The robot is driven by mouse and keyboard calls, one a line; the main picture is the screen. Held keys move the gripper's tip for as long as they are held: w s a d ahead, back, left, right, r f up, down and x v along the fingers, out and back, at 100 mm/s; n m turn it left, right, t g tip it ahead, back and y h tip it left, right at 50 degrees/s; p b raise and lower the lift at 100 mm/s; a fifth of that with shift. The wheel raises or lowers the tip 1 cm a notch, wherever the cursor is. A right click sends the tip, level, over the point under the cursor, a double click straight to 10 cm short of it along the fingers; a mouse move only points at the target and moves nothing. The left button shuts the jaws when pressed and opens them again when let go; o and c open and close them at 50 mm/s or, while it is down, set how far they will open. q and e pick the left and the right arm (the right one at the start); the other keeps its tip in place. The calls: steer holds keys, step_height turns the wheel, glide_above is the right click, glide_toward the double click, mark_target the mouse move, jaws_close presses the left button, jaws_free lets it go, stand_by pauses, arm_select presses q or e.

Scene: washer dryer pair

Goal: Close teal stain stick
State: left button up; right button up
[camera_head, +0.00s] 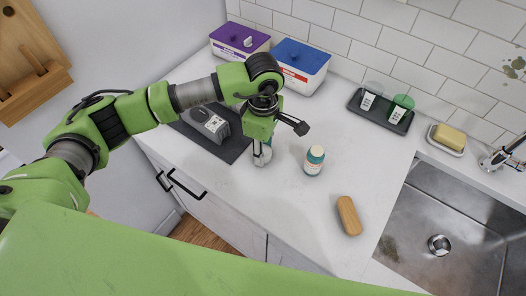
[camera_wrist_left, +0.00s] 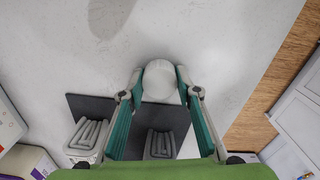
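My left gripper (camera_head: 262,157) points down at the counter beside the dark mat. In the left wrist view its teal-lined fingers (camera_wrist_left: 160,82) stand on both sides of a round white cap-like top (camera_wrist_left: 160,76) and appear to touch it. The body below this top is hidden, so I cannot tell whether it is the teal stain stick. In the head view the pale object (camera_head: 265,157) is mostly covered by the fingers. My right gripper is not in view.
The dark mat (camera_head: 222,151) bears a grey item (camera_head: 211,124). Purple-lidded (camera_head: 240,40) and blue-lidded (camera_head: 300,66) boxes stand behind. A wooden block (camera_head: 349,215) lies near the sink (camera_head: 453,237). A black tray (camera_head: 379,122) holds two small containers. Counter right of the gripper is mostly clear.

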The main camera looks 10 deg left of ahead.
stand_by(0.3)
arm_select(q)
steer(key=shift+w+r, duration=0.1)
steer(key=shift+r, duration=0.45)
steer(key=s+d+r+b, duration=0.3)
steer(key=s+r+b, duration=0.3)
steer(key=s+r, duration=0.6)
steer(key=shift+s+d, duration=0.15)
steer(key=shift+s, duration=0.75)
steer(key=a+f+m, duration=0.2)
steer(key=a+m, duration=0.1)
steer(key=m, duration=0.1)
steer(key=w+a+f+m, duration=0.1)
steer(key=a+f+m, duration=0.1)
steer(key=a+m, duration=0.2)
steer(key=w+a+f+m, duration=0.1)
steer(key=a+f+m, duration=0.1)
steer(key=a+m, duration=0.2)
steer(key=shift+w+f+m, duration=0.15)
steer(key=shift+f+m, duration=0.05)
steer(key=shift+m, duration=0.7)
steer(key=shift+a+f+m, duration=0.35)
steer(key=shift+a+m, duration=0.35)
steer(key=shift+m, duration=0.3)
